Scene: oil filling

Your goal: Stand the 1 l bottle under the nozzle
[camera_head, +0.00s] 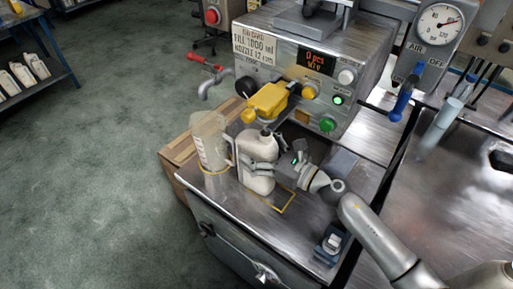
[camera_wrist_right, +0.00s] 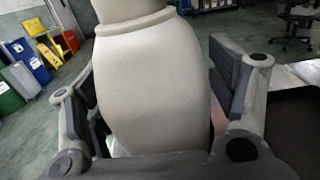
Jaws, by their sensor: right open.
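The white 1 l bottle (camera_head: 262,150) stands upright on the metal bench top below the yellow nozzle block (camera_head: 267,101). Its top is close to the block in the head view; I cannot tell whether it lines up exactly with the outlet. My right gripper (camera_head: 261,168) is open, with its fingers on either side of the bottle's body. In the right wrist view the bottle (camera_wrist_right: 152,75) fills the space between the open fingers (camera_wrist_right: 158,95). A yellow outline (camera_head: 289,203) on the bench shows beside the bottle's base. My left gripper is not in view.
A translucent measuring jug (camera_head: 209,140) stands just left of the bottle, below a red-handled tap (camera_head: 205,65). The filling machine (camera_head: 300,45) with its display and buttons rises behind. A small blue and grey device (camera_head: 331,243) sits at the bench's front right.

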